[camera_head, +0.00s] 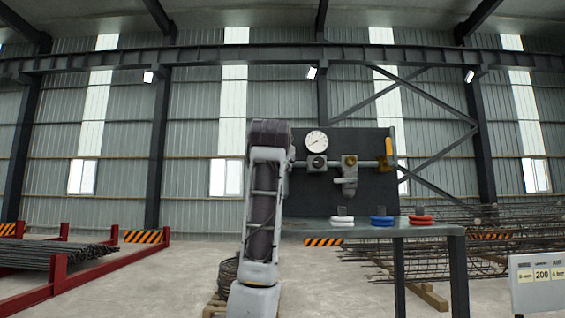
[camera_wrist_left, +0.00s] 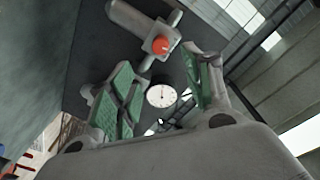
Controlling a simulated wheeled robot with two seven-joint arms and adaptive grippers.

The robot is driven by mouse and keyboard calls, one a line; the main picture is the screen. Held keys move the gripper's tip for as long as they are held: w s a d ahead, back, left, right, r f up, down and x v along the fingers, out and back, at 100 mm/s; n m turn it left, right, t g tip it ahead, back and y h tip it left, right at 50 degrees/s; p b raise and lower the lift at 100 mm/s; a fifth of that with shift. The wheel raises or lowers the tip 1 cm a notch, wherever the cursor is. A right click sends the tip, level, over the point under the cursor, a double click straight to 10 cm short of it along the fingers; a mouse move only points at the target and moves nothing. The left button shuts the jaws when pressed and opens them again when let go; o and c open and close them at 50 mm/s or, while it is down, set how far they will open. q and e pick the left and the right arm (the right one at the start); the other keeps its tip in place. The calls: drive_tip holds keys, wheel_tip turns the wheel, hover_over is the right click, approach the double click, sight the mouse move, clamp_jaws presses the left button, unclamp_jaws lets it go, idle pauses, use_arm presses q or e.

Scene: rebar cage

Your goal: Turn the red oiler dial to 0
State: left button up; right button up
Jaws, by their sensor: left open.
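The red dial (camera_wrist_left: 161,46) sits on a grey fitting with a rounded grey bowl (camera_wrist_left: 128,18) in the left wrist view. I cannot make out the red dial in the head view, where my left arm covers part of the panel. My left gripper (camera_wrist_left: 158,60) is open, with green-padded fingers spread on either side of the view. The dial appears beyond and between the fingertips, and nothing is held. I cannot read the dial's setting. My left gripper is hidden behind my arm in the head view. My right gripper is not in view.
A round white gauge (camera_wrist_left: 161,95) lies near the dial; it also shows in the head view (camera_head: 316,142). The dark panel (camera_head: 372,192) carries pipe fittings and a yellow handle (camera_head: 389,147). White (camera_head: 342,222), blue (camera_head: 381,221) and red rings (camera_head: 420,220) lie on the table (camera_head: 400,231).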

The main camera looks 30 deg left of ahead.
use_arm(q)
drive_tip(key=p+x, duration=0.4)
drive_tip(key=x, duration=0.8)
drive_tip(key=shift+w+p, duration=0.15)
drive_tip(key=shift+p, duration=0.15)
drive_tip(key=shift+a+r, duration=0.1)
drive_tip(key=shift+a, duration=0.05)
drive_tip(key=shift+c, duration=0.4)
drive_tip(key=c, duration=1)
